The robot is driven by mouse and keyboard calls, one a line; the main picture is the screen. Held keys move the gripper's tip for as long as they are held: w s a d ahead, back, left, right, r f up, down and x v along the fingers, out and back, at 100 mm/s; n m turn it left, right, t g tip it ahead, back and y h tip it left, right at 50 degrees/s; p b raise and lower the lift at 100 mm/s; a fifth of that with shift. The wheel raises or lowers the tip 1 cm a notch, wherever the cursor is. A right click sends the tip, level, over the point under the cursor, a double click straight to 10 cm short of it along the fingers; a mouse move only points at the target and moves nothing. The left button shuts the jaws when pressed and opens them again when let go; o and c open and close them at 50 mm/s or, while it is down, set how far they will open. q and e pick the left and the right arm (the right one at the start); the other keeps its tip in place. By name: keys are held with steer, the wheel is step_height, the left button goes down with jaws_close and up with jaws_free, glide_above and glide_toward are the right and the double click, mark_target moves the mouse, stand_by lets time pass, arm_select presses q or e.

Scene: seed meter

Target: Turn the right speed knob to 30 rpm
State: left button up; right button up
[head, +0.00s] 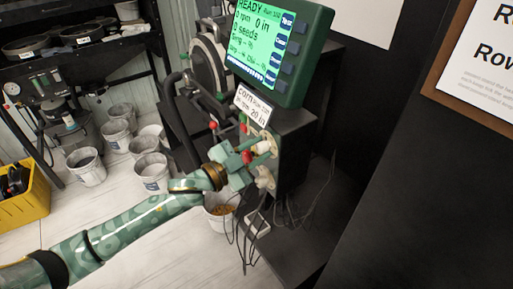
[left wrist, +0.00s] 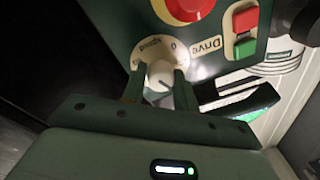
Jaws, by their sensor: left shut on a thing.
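My left gripper (head: 262,151) is at the dark control box under the display in the head view. In the left wrist view its two fingers (left wrist: 160,84) are shut on the sides of a cream knob (left wrist: 160,74). The knob sits on a round cream dial plate (left wrist: 150,51) lettered Speed, with a 0 at its edge. The panel appears upside down there. The exact angle of the knob's mark is hard to read. The green display (head: 262,40) shows READY and 0 rpm. Another cream knob (head: 265,180) shows below the gripper in the head view. My right gripper is out of view.
Beside the dial are a red button (left wrist: 246,20), a green button (left wrist: 244,48) and a red stop knob on yellow (left wrist: 186,8). Cables (head: 247,232) hang below the box. Several white buckets (head: 86,165) stand on the floor at left.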

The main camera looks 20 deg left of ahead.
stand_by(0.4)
arm_select(q)
steer(key=o, duration=1)
steer(key=shift+c, duration=0.2)
steer(key=p+v, duration=0.1)
steer(key=v, duration=1.5)
steer(key=shift+s+a+f, duration=0.1)
steer(key=shift+a+f, duration=0.05)
steer(key=shift+f, duration=0.05)
